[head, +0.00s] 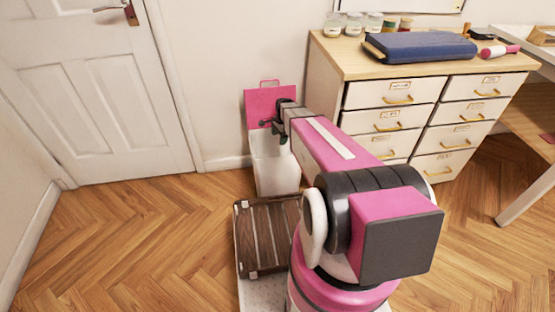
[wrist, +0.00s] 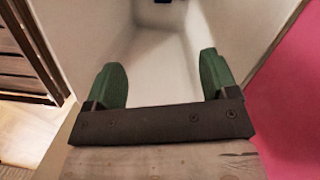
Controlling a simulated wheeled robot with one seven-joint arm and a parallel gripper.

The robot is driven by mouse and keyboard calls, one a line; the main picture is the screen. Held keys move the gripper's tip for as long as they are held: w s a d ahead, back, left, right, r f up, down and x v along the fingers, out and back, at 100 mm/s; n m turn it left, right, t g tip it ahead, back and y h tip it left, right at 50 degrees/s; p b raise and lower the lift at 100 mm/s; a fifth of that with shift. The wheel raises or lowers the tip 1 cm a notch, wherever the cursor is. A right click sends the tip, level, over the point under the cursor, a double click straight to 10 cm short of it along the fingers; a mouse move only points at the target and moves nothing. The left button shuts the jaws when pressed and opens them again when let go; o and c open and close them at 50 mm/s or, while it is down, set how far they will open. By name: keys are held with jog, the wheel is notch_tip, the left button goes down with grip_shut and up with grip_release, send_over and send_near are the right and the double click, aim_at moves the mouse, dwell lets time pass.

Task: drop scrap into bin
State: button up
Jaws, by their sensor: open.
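A white bin (head: 277,175) stands against the wall, with its pink lid (head: 257,103) raised behind it. My gripper (head: 278,130) is over the bin's opening in the head view. In the wrist view its two green fingers (wrist: 163,82) are apart with nothing between them, over the bin's pale inside (wrist: 155,65). The pink lid fills the right side of that view (wrist: 290,105). A small dark blue thing (wrist: 162,2) shows at the top edge, cut off by the frame; I cannot tell whether it is the scrap.
A drawer cabinet (head: 390,95) stands to the right, with a blue fabric roll (head: 420,46) and several jars on top. A white door (head: 95,95) is at left. The wooden floor (head: 150,240) there is clear.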

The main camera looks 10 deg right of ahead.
notch_tip(320, 180, up, 11)
jog(key=d, duration=0.1)
jog(key=shift+w+d+f, duration=0.2)
jog(key=shift+w+d, duration=0.05)
dwell(0.4)
